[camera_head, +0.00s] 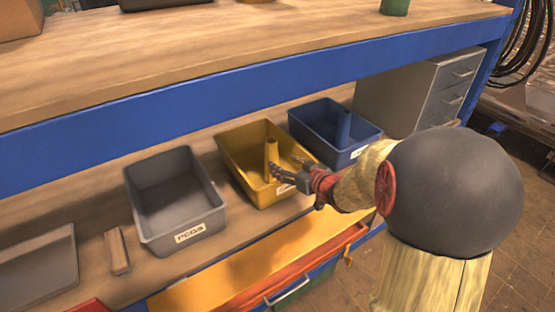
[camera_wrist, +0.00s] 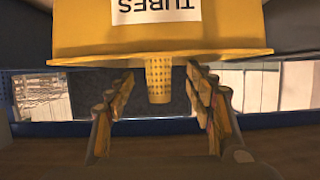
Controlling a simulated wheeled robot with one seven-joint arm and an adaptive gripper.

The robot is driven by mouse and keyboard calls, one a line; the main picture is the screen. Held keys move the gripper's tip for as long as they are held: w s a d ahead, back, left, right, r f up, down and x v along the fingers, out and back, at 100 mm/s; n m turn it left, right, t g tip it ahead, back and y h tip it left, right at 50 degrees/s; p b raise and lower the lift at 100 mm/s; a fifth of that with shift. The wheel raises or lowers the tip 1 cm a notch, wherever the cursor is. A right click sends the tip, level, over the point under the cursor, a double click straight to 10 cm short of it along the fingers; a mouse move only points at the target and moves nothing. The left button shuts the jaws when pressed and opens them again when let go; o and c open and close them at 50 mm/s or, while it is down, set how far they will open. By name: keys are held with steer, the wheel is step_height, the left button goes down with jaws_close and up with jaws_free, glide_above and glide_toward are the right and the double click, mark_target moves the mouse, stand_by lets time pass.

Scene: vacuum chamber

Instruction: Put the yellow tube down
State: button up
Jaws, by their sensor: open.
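The yellow tube (camera_head: 271,158) stands roughly upright in the yellow bin (camera_head: 231,151) on the lower shelf. In the wrist view the tube (camera_wrist: 158,80) shows its perforated end past the rim of the yellow bin (camera_wrist: 225,40), whose TUBES label appears upside down. My gripper (camera_head: 280,170) is at the bin's right front side, close to the tube. In the wrist view my gripper (camera_wrist: 160,88) is open, its two fingers apart on either side of the tube with gaps visible. The tube's lower part is hidden in the wrist view.
A grey bin (camera_head: 155,209) stands left of the yellow one, and a blue bin (camera_head: 299,121) with a blue tube (camera_head: 343,130) stands right. The blue-edged upper shelf (camera_head: 200,105) runs above them. Grey drawers (camera_head: 436,99) stand at the right.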

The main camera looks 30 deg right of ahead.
steer(key=shift+v, duration=1)
steer(key=s+a+r+m+g+h, duration=0.2)
steer(key=s+a+r+g+h, duration=0.25)
steer(key=s+r, duration=0.4)
steer(key=s+a+n+g+y, duration=0.1)
steer(key=s+a+g+y, duration=0.3)
steer(key=s+a, duration=1.1)
steer(key=shift+s+f+n, duration=0.25)
steer(key=shift+s+n, duration=0.05)
steer(key=shift+s, duration=0.35)
